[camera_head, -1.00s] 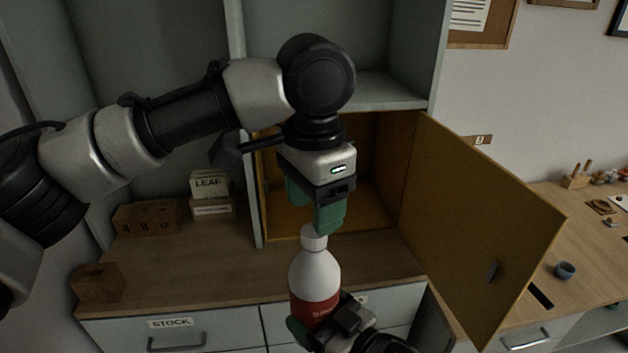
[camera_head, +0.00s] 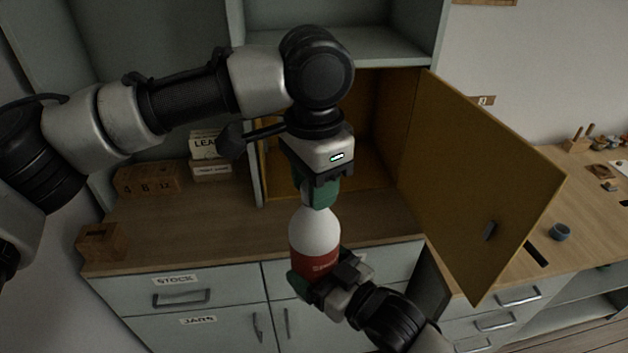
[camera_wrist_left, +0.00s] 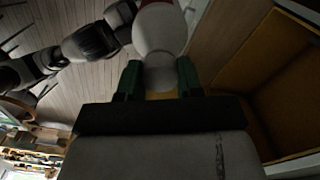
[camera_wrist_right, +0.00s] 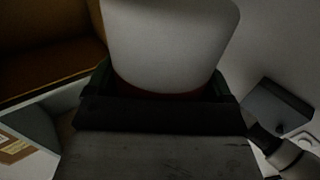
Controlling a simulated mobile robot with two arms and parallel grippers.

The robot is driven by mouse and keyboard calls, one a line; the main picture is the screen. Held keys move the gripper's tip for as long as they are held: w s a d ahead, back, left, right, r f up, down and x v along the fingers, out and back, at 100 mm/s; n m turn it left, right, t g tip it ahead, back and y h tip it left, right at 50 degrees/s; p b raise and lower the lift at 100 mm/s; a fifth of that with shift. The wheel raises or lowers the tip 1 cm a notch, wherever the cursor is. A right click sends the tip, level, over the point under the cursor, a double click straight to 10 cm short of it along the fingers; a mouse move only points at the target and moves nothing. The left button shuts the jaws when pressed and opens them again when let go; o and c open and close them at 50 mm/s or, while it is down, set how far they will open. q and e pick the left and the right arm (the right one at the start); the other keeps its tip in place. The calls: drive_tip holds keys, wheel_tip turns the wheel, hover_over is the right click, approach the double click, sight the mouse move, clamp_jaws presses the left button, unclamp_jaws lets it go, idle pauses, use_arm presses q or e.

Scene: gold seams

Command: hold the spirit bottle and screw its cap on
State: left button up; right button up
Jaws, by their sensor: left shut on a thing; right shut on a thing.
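The spirit bottle (camera_head: 315,237) is white with a red label and stands upright in the air in front of the counter. My right gripper (camera_head: 318,276) is shut on its lower body, and the white body fills the upper right wrist view (camera_wrist_right: 170,45). My left gripper (camera_head: 319,196) points down over the bottle's top and is shut on the cap (camera_wrist_left: 160,76), with green fingers on both sides. I cannot tell how far the cap is screwed.
A yellow cabinet (camera_head: 375,130) stands open behind, its door (camera_head: 480,190) swung out to the right. Wooden number blocks (camera_head: 148,181) and labelled boxes (camera_head: 209,157) are on the counter (camera_head: 170,235) at left.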

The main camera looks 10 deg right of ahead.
use_arm(q)
drive_tip(key=shift+a+m, duration=0.1)
drive_tip(key=shift+m, duration=0.8)
drive_tip(key=o, duration=1.1)
drive_tip(key=shift+c, duration=0.2)
drive_tip(key=shift+r, duration=0.1)
wheel_tip(320, 180, up, 12)
drive_tip(key=shift+w, duration=0.15)
